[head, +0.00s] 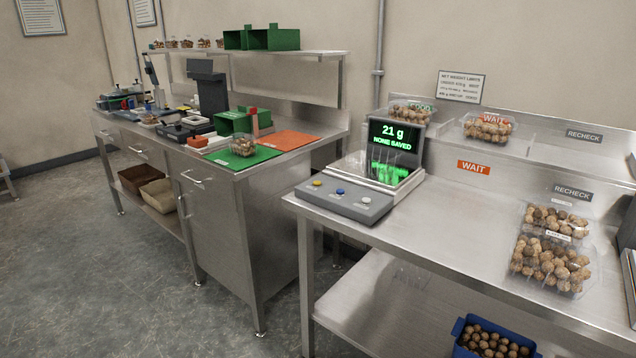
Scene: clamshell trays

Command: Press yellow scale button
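The scale (345,205) stands at the left end of the near steel table. Its sloped front panel carries a yellow button (316,183) at the left, a blue button (340,191) in the middle and a white button (366,200) at the right. The yellow button is uncovered. The scale's display (396,138) reads "21 g" and "NONE SAVED" in green. The weighing plate (362,170) in front of the display appears to hold no tray. Neither of my grippers is in the head view.
Clamshell trays of brown balls (548,262) stand at the table's right, by a RECHECK sign (573,191). More trays (487,128) sit on the back ledge. The table right of the scale is clear. A gap separates it from the left bench (225,180).

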